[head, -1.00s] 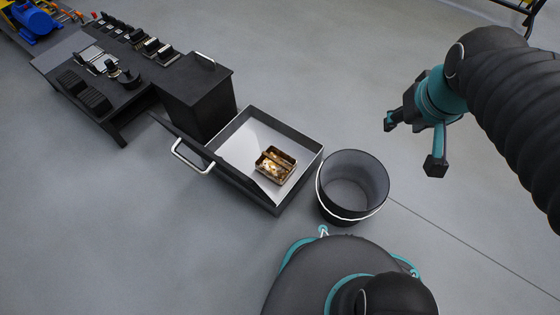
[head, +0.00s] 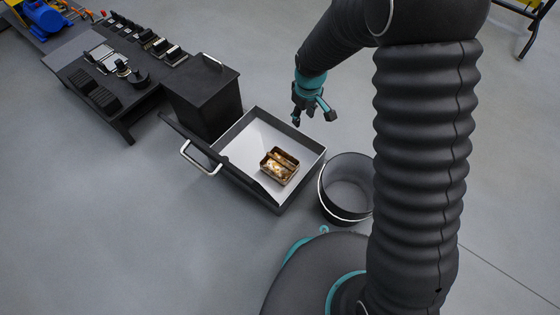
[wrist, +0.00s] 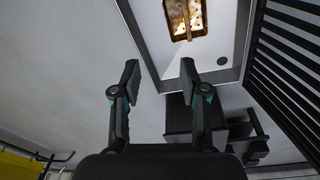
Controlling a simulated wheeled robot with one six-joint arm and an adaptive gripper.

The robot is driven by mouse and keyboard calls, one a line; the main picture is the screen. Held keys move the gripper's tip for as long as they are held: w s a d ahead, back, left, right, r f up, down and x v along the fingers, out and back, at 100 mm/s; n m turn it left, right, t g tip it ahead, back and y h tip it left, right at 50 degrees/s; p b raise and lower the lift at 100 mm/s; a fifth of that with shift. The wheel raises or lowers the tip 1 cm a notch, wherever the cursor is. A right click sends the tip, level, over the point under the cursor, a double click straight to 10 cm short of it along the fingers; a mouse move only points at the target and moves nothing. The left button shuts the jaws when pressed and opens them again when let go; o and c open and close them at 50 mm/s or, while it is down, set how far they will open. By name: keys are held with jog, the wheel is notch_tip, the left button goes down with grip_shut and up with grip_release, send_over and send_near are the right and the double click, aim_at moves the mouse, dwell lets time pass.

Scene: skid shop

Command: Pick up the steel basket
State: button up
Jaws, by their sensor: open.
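The basket (head: 279,167) is a small brown box with shiny golden-white contents and a bar across its middle. It sits in the open grey tray (head: 240,148), toward the tray's right side. In the wrist view the basket (wrist: 186,18) shows at the top edge, partly cut off, with its bar running lengthwise. My gripper (head: 313,112) is open and empty, above and beyond the tray's far right corner, apart from the basket. In the wrist view the fingers (wrist: 160,72) are spread, with the basket ahead and a little to the right.
A black bucket (head: 345,190) with a white handle stands right of the tray. A black cabinet (head: 205,100) and a low bench with several small items (head: 112,70) stand at upper left. The tray's white handle (head: 199,160) sticks out left. Floor at lower left is clear.

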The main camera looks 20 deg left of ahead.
jog(key=s+a+f+n+g+p, duration=0.1)
jog(key=a+f, duration=0.2)
jog(key=f, duration=0.4)
jog(key=s+a+f+n, duration=0.1)
jog(key=a+f+n, duration=0.1)
jog(key=a+f, duration=0.3)
send_over(280, 161)
jog(key=shift+h, duration=0.3)
notch_tip(280, 161, down, 9)
jog(key=shift+b, duration=0.4)
jog(key=shift+w+f+b, duration=0.1)
jog(key=shift+f+b, duration=0.25)
jog(key=shift+f, duration=2.7)
jog(key=shift+c, duration=0.3)
grip_shut()
